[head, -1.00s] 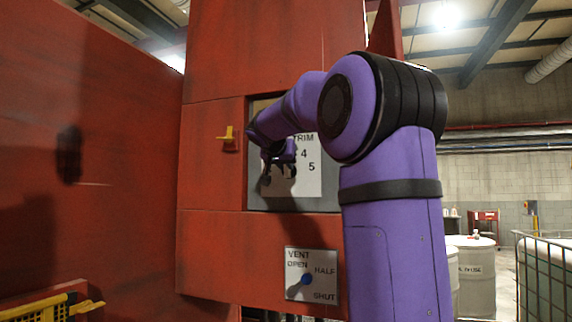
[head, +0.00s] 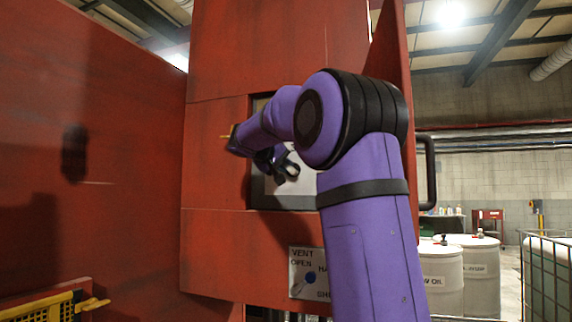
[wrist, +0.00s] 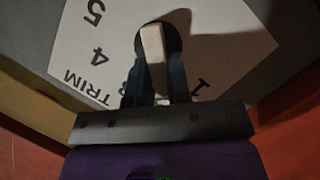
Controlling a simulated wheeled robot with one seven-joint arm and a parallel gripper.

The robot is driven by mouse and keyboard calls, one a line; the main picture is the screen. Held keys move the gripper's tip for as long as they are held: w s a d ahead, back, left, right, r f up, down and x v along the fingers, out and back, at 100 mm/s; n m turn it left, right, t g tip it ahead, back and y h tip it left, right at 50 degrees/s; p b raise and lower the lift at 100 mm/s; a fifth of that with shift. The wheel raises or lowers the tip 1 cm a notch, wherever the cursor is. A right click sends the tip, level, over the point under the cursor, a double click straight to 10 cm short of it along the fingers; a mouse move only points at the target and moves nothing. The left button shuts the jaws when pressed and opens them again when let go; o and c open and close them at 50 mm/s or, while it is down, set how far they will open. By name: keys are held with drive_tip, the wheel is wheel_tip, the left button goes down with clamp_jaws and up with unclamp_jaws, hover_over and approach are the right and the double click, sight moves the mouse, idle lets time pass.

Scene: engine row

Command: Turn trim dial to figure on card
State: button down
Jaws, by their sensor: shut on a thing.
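The trim dial (wrist: 153,45) is a dark round knob with a pale raised bar, on a white plate (wrist: 90,40) in the wrist view. My gripper (wrist: 153,88) has its two dark fingers on either side of the pale bar, shut on it. The bar points roughly away from the gripper, up in that view. The figures 5, 4 and 1 and the word TRIM show on the plate; others are hidden behind the fingers. In the head view my gripper (head: 277,165) is at the plate (head: 304,181), and my arm covers the plate's figures. No card with a figure is readable.
A small yellow fitting (head: 226,136) sits at my wrist's left. A red wall (head: 110,190) stands close on the left. Drums (head: 480,262) stand at the right.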

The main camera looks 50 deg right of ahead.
drive_tip(key=n, duration=0.1)
drive_tip(key=n+g+h, duration=0.1)
drive_tip(key=shift+w+a+f+n, duration=0.1)
drive_tip(key=shift+w+f+n, duration=0.1)
drive_tip(key=shift+f+n, duration=0.15)
drive_tip(key=shift+w+f+n+g+h, duration=0.15)
drive_tip(key=shift+n+h, duration=0.15)
drive_tip(key=shift+n, duration=0.35)
drive_tip(key=shift+s+f+n+g+h, duration=0.15)
drive_tip(key=shift+n+h, duration=0.15)
drive_tip(key=shift+n, duration=0.3)
drive_tip(key=shift+w, duration=0.1)
drive_tip(key=c, duration=1.1)
unclamp_jaws()
drive_tip(key=shift+a, duration=0.15)
drive_tip(key=a, duration=1)
drive_tip(key=shift+a+r, duration=0.3)
drive_tip(key=shift+r, duration=0.05)
